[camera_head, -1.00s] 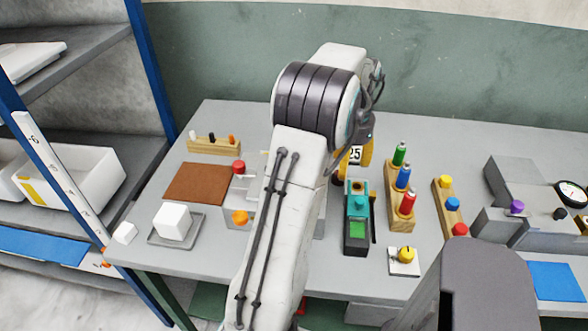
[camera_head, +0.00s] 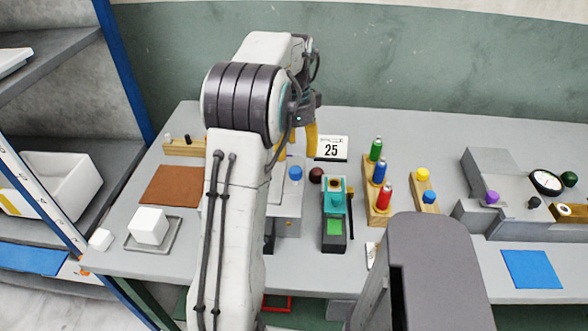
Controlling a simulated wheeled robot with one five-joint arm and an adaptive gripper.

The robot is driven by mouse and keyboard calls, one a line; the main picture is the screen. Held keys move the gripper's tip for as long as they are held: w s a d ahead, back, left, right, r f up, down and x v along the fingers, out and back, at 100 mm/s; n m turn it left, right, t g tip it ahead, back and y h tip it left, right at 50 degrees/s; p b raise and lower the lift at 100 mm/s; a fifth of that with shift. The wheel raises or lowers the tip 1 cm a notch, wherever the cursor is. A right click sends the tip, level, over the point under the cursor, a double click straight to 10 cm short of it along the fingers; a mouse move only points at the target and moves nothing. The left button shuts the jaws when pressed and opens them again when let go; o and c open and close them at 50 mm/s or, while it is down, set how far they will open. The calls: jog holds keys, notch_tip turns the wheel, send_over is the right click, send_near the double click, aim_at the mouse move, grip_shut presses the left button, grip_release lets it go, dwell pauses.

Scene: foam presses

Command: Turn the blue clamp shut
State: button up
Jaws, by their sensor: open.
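A blue knob (camera_head: 295,173), which looks like the blue clamp, stands on a grey metal press block (camera_head: 288,213) in the middle of the table. My arm hides the left part of the block. My gripper (camera_head: 298,148) is open, with yellow fingers pointing down, above and behind the blue knob. No contact with the knob shows. How far the clamp is turned cannot be told.
A dark red ball (camera_head: 316,176) and a teal device (camera_head: 335,215) stand close to the right of the knob. A 25 card (camera_head: 331,148) is behind. Bottles in a wooden rack (camera_head: 377,210) stand further right. A white cube (camera_head: 148,225) is at left.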

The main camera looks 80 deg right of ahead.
aim_at(295, 169)
jog(key=shift+f+m, duration=0.3)
jog(key=shift+f, duration=3.4)
jog(key=shift+o, duration=0.3)
grip_shut()
